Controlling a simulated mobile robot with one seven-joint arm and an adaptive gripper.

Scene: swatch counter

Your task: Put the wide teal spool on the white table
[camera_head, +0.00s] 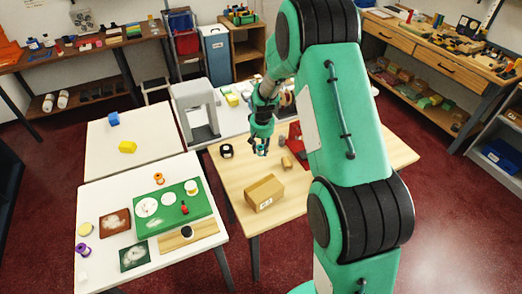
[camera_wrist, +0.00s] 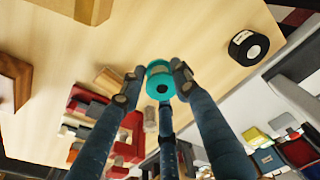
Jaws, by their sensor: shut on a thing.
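The wide teal spool (camera_wrist: 159,84) is pinched between the fingertips of my gripper (camera_wrist: 156,80), its round end with a dark centre hole facing the wrist camera. In the head view my gripper (camera_head: 262,142) is over the back of the wooden table (camera_head: 226,176); the spool is too small there to tell from the teal fingers. A white table (camera_head: 95,200) stands at the front left, holding a green mat (camera_head: 170,220), spools and several small things.
A grey machine (camera_head: 194,110) stands at the back. The front white table has bare patches near its upper left; the back one is mostly clear.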

